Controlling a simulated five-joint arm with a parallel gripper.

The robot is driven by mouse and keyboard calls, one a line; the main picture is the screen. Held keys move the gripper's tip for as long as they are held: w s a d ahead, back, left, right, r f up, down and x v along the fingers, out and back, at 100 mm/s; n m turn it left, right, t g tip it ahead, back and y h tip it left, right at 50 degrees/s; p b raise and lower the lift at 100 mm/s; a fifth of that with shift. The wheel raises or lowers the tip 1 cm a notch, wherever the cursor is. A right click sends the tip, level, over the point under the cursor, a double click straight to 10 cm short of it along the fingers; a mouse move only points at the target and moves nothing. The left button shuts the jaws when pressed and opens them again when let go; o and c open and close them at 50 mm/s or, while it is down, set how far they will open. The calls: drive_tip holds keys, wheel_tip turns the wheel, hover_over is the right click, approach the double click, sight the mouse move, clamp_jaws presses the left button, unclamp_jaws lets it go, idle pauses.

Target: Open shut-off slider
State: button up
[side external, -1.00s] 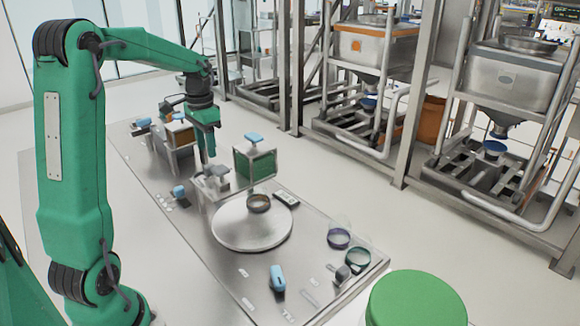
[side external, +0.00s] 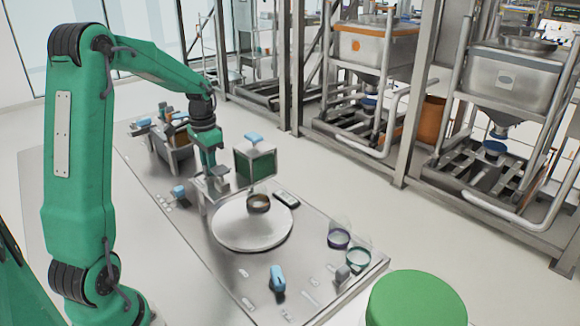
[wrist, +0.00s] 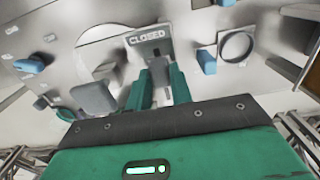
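The shut-off slider plate (wrist: 150,38) is dark grey and reads CLOSED in the wrist view. A grey tab (wrist: 160,72) below the label lies between my two green fingers. My gripper (wrist: 159,80) is open, with a gap between the fingers; I cannot tell whether either finger touches the tab. In the side view, my gripper (side external: 211,172) points down just over a grey metal fixture (side external: 212,188) on the bench. The slider itself is too small to make out there.
A round white disc (side external: 250,232) with a small dark ring (side external: 258,203) stands in front of the fixture. A green-panelled box (side external: 255,165) with a blue top is close on the right. Blue knobs (wrist: 207,62) and a grey block (wrist: 95,98) flank my fingers.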

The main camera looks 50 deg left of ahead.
clamp_jaws()
drive_tip(key=shift+w, duration=1.35)
drive_tip(key=o, duration=0.6)
unclamp_jaws()
drive_tip(key=shift+r, duration=0.15)
wheel_tip(320, 180, up, 8)
drive_tip(key=shift+f, duration=0.2)
drive_tip(key=shift+o, duration=0.5)
